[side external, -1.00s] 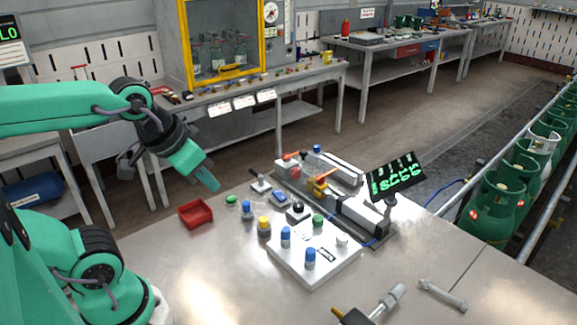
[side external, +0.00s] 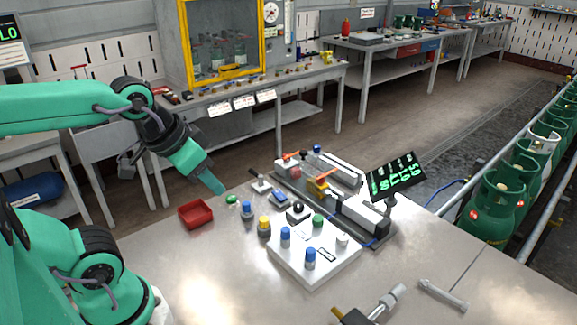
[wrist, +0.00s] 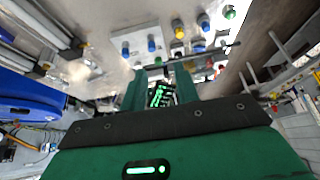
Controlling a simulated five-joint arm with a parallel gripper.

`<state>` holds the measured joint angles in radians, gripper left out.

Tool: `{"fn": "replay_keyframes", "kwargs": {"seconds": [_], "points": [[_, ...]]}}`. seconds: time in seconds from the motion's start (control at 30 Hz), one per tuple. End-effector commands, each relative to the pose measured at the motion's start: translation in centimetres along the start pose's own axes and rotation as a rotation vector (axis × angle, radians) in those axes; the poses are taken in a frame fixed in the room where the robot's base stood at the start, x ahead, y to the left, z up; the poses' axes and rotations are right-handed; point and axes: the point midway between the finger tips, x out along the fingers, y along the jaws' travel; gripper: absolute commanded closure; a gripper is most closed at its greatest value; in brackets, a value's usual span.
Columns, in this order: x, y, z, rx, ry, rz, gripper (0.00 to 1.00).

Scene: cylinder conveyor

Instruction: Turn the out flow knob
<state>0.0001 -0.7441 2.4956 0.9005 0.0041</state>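My gripper (side external: 216,186) is in the air above the table's far left part, pointing down and right, up-left of the knobs. In the wrist view my gripper's two green fingers (wrist: 160,82) stand apart with nothing gripped. Several knobs are on the table: a black knob (side external: 297,207), a yellow one (side external: 264,224), a blue one (side external: 247,208) and a low green one (side external: 232,199). A white panel (side external: 330,272) bears two blue knobs (side external: 310,257), a green one (side external: 318,220) and a white one (side external: 342,241). I cannot read which is the out flow knob.
A red tray (side external: 196,213) lies left of the knobs. Behind them is a valve rig with orange handles (side external: 328,173) and a dark display (side external: 397,176) with green text. A metal tool (side external: 443,296) lies at the front right. The table's front left is clear.

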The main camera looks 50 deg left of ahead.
Motion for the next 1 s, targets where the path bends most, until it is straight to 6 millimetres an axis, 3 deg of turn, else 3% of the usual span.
{"fn": "replay_keyframes", "kwargs": {"seconds": [0.1, 0.47, 1.0], "points": [[0.1, 0.0, -0.5, 0.016, -0.012, 0.001, 0.52], [1.7, 0.4, -4.7, 0.157, -0.098, 0.014, 0.52], [8.0, 1.4, -11.8, 0.43, -0.253, 0.066, 0.52]]}}
